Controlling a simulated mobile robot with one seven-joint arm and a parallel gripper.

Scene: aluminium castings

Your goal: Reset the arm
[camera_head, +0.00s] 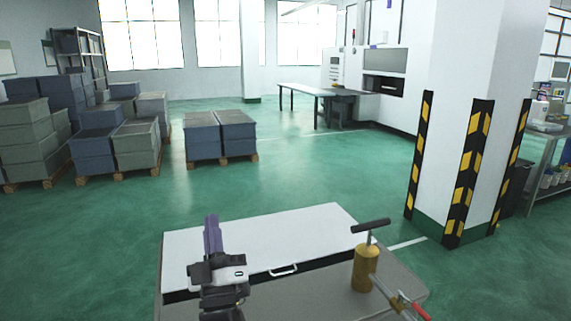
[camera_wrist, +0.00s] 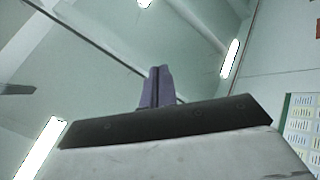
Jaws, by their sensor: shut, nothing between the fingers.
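My gripper (camera_head: 212,234) shows in the head view above the left part of a grey cart or bench top, with its purple fingers pointing up. The fingers are together with nothing between them. In the wrist view my gripper (camera_wrist: 157,85) also shows its purple fingers closed, against the ceiling and its lights. Nothing touches the fingers in either view. The rest of my arm is mostly out of view below.
A striped pillar (camera_head: 465,180) stands right. Stacked crates (camera_head: 100,140) stand left. The green floor between is clear.

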